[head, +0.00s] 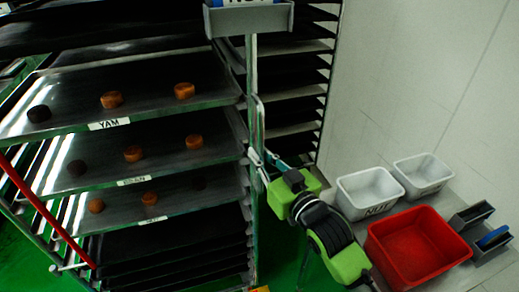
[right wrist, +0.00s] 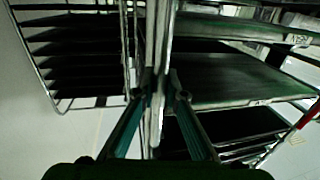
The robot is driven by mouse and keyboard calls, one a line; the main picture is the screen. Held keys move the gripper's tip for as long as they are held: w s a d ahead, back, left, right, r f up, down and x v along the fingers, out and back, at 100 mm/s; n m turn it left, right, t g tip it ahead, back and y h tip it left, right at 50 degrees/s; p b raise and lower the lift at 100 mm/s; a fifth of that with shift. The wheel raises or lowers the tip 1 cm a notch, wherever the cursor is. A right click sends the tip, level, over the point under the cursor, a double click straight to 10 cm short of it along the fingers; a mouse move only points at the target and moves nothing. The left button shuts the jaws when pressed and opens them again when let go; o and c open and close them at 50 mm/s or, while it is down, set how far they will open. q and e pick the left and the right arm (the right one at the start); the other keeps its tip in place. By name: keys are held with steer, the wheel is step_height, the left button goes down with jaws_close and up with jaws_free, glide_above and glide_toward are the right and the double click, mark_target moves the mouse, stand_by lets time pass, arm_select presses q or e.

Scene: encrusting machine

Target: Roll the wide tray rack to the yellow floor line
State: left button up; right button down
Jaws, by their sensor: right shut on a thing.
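The wide tray rack (head: 249,190) fills the left of the head view, with labelled trays bearing round brown and dark cakes. Its upright post and handle bar (head: 259,115) stand at its right front corner. My right gripper (head: 262,163) is shut on this upright bar; in the right wrist view its two fingers (right wrist: 158,95) close on the bar from both sides. A small yellow patch (head: 261,289) shows at the bottom edge of the head view; I cannot tell whether it is the floor line. My left gripper is not in view.
A second rack of dark trays (head: 296,95) stands behind. A red bar (head: 45,208) slants across the wide rack's left side. At right, white bins (head: 370,190), a red bin (head: 417,247) and grey holders (head: 472,218) sit on a surface by the wall. Green floor (head: 285,225) shows between.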

steer(key=shift+s, duration=0.1)
steer(key=c, duration=2.2)
jaws_free()
steer(key=shift+o, duration=0.6)
steer(key=shift+w+a+f, duration=0.1)
steer(key=shift+w, duration=0.25)
steer(key=v, duration=1.2)
